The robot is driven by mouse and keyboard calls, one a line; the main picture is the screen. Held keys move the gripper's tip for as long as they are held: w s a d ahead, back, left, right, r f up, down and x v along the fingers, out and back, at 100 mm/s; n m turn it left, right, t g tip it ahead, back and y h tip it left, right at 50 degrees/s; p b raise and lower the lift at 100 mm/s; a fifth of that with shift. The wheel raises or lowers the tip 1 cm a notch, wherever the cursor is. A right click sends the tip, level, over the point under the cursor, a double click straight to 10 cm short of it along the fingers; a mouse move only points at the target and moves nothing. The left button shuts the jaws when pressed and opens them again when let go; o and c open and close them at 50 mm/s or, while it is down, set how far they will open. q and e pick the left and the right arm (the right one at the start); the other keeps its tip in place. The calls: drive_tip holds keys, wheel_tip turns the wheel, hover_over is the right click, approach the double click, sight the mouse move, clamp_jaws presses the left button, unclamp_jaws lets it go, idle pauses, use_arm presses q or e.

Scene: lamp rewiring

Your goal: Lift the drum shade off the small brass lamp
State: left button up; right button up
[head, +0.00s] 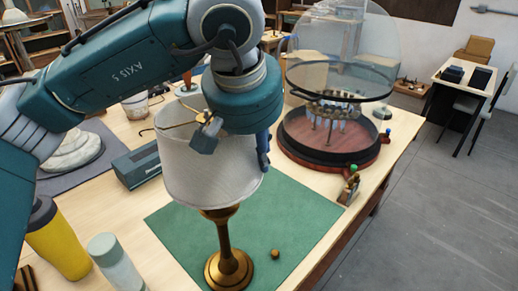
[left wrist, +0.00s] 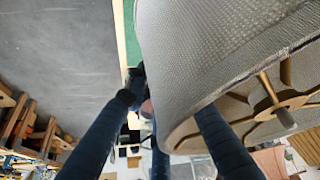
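The pale grey drum shade (head: 205,172) sits upright over the small brass lamp (head: 226,238), whose stem and round foot show below it on the green mat (head: 305,215). The shade also shows large in the left wrist view (left wrist: 215,55), with its brass spider fitting (left wrist: 283,100) at the open top. My left gripper (head: 235,152) is over the shade's right rim, its fingers spread. One finger reaches into the top opening, the other hangs outside the wall. I see no firm grip on the wall. The shade hides the lamp's upper part. My right gripper is not in view.
A small brass ball (head: 275,253) lies on the mat. A glass dome on a dark round base (head: 325,150) stands behind right, with small fittings (head: 350,185) near the table edge. A teal box (head: 137,165), yellow tumbler (head: 57,238) and pale bottle (head: 115,262) stand left.

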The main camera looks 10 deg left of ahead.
use_arm(q)
drive_tip(key=shift+x, duration=0.95)
clamp_jaws()
drive_tip(key=shift+r, duration=0.1)
drive_tip(key=shift+r+p, duration=0.8)
drive_tip(key=shift+r, duration=0.2)
wheel_tip(320, 180, up, 11)
drive_tip(key=p, duration=0.7)
drive_tip(key=shift+f, duration=0.15)
drive_tip(key=shift+r, duration=1.2)
